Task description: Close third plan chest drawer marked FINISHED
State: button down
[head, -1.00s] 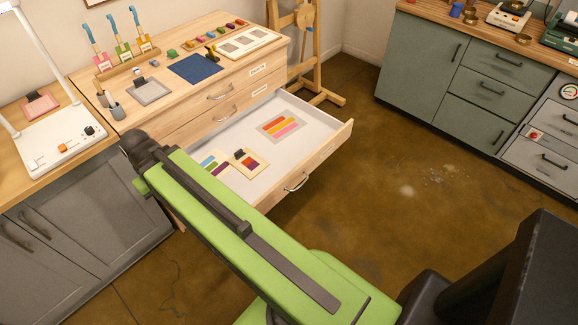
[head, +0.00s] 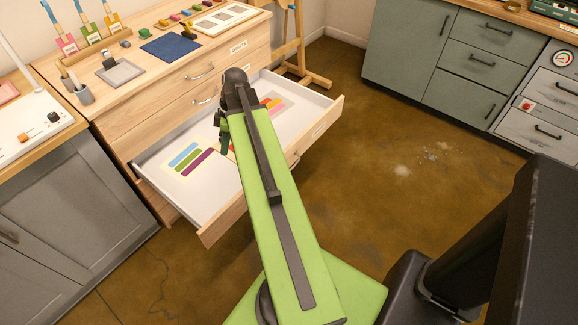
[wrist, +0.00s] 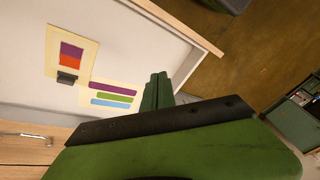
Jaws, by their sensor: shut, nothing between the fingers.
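The third plan chest drawer (head: 226,222) is pulled well out from the wooden chest. A pale label and part of a handle show on its front; the label's writing is too small to read. It also shows in the wrist view (wrist: 25,60), with its floor and front wall visible. My gripper (head: 224,147) is partly hidden behind my arm in the head view and appears over the drawer's interior. In the wrist view my gripper (wrist: 157,90) has its green fingers together and empty, in front of the drawer's side wall. I cannot tell whether they touch it.
Cards with colour strips (head: 188,160) lie in the drawer. The two drawers above (head: 205,87) look shut. Tools and a blue mat (head: 170,47) are on the chest top. An easel (head: 293,50) stands behind, and green cabinets (head: 405,50) at right. Floor between is clear.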

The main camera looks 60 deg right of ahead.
aim_at(291, 152)
jog(key=s+d+f+n+t+b, duration=0.2)
jog(key=s+d+f+n+b, duration=0.2)
jog(key=s+d, duration=0.75)
jog(key=s+d+f+n+t+b, duration=0.3)
jog(key=s+d+n+b, duration=0.1)
jog(key=s+d, duration=0.75)
jog(key=shift+y, duration=0.3)
jog(key=w+f+b, duration=0.2)
jog(key=w, duration=0.1)
jog(key=w+a+f+b, duration=0.1)
jog(key=w+f+b, duration=0.2)
jog(key=w+a+f+b, duration=0.1)
jog(key=w+f+b, duration=0.2)
jog(key=shift+w+a, duration=0.1)
jog(key=shift+w, duration=0.85)
